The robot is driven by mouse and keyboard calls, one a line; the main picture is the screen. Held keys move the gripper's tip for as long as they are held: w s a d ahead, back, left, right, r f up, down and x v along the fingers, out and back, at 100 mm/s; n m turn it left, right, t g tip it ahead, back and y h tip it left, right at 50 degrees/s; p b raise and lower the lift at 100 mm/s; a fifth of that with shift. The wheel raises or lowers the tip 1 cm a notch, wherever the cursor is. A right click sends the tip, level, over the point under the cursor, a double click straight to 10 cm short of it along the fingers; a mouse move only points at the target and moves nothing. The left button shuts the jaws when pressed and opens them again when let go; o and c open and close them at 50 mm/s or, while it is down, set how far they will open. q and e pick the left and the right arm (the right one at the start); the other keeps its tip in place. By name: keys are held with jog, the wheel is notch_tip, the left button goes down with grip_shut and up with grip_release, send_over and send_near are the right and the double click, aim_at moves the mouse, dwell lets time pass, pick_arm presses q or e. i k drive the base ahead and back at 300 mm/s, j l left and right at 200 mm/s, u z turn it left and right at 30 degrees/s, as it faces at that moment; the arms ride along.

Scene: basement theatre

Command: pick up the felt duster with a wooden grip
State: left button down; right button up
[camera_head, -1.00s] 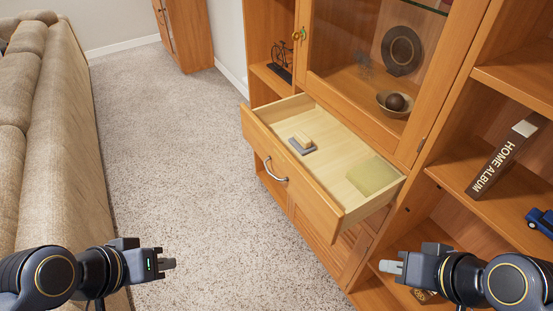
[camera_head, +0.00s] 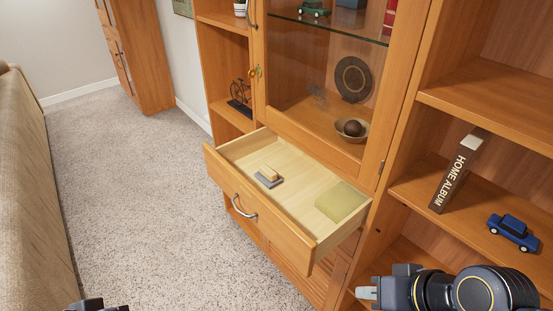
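The felt duster (camera_head: 269,177) lies inside the open wooden drawer (camera_head: 230,198), towards its left side. It has a grey felt base and a light wooden grip on top. My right gripper (camera_head: 368,293) is at the lower right, in front of the cabinet, below and to the right of the drawer and apart from the duster. Its fingertips show from the side, so whether they are open is unclear. Only a small dark part of my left arm (camera_head: 98,305) shows at the bottom edge; its fingers are out of view.
Shelves at right hold an album (camera_head: 459,171) and a blue toy car (camera_head: 513,232). Carpet (camera_head: 130,200) is clear between sofa (camera_head: 30,190) and cabinet.

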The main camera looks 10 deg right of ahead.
aim_at(267, 176)
jog(key=i+j+z, duration=0.15)
jog(key=z, duration=0.2)
jog(key=i+j+z, duration=0.15)
jog(key=z, duration=0.25)
jog(key=i+j+z, duration=0.1)
jog(key=j+z, duration=0.25)
jog(key=i+j, duration=0.15)
jog(key=j, duration=0.2)
jog(key=i+j+z, duration=0.1)
jog(key=j, duration=0.3)
jog(key=i+j+z, duration=0.1)
jog(key=j, duration=0.3)
jog(key=i+j, duration=0.25)
jog(key=j, duration=0.15)
jog(key=i+j+z, duration=0.1)
jog(key=j, duration=0.3)
